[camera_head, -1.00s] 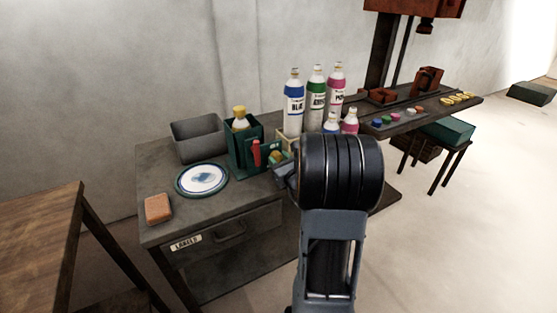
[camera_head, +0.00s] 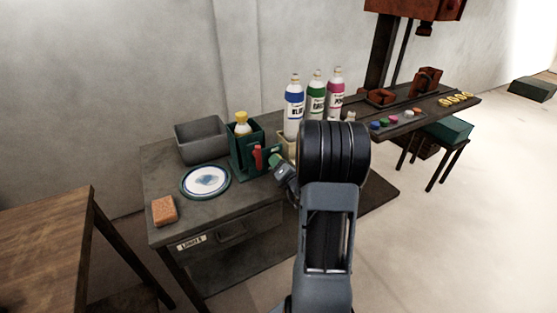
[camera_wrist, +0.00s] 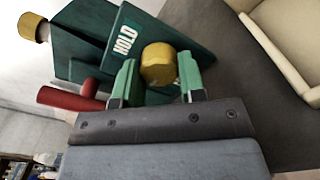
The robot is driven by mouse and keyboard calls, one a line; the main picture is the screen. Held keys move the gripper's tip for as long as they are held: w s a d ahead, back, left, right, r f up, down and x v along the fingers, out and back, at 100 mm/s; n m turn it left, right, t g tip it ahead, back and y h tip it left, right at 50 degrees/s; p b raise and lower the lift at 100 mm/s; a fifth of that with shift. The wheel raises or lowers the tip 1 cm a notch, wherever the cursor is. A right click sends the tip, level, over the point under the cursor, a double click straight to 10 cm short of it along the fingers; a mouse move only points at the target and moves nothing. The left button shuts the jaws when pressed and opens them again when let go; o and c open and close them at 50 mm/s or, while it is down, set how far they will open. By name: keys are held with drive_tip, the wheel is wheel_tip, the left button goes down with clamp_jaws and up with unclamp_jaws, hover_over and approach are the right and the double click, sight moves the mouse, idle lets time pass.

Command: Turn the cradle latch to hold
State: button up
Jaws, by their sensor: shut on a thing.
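The green cradle (camera_head: 240,164) stands on the grey bench and holds a bottle with a yellow cap (camera_head: 241,116). In the wrist view, the cradle (camera_wrist: 85,40) has a dark green plate marked HOLD (camera_wrist: 124,38). A round yellow knob (camera_wrist: 158,60), seemingly the latch's grip, lies in front of this plate, between the green fingertips. My gripper (camera_wrist: 158,76) is shut on it. A red handle (camera_wrist: 68,98) sticks out beside the cradle and also shows in the head view (camera_head: 258,158). Which way the latch points is unclear. In the head view, my arm hides part of the bench.
A grey bin (camera_head: 200,142), a round plate (camera_head: 205,181) and an orange block (camera_head: 164,210) lie left of the cradle. Blue (camera_head: 293,105), green (camera_head: 315,95) and pink (camera_head: 335,90) labelled bottles stand behind my arm. A cream box (camera_wrist: 285,40) is close to my gripper.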

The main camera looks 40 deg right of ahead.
drive_tip(key=m+p, duration=0.1)
drive_tip(key=m, duration=0.1)
drive_tip(key=m+p, duration=0.1)
drive_tip(key=m, duration=0.1)
drive_tip(key=m+p, duration=0.2)
drive_tip(key=shift+r, duration=0.25)
drive_tip(key=shift+f+m+p, duration=0.1)
drive_tip(key=shift+m+p, duration=1.25)
drive_tip(key=shift+m, duration=1.05)
drive_tip(key=o, duration=0.9)
drive_tip(key=shift+o, duration=0.2)
drive_tip(key=shift+s, duration=0.1)
drive_tip(key=s+a+p, duration=0.2)
drive_tip(key=s+p, duration=0.3)
drive_tip(key=s, duration=0.8)
drive_tip(key=shift+s+p, duration=0.2)
drive_tip(key=shift+p, duration=0.1)
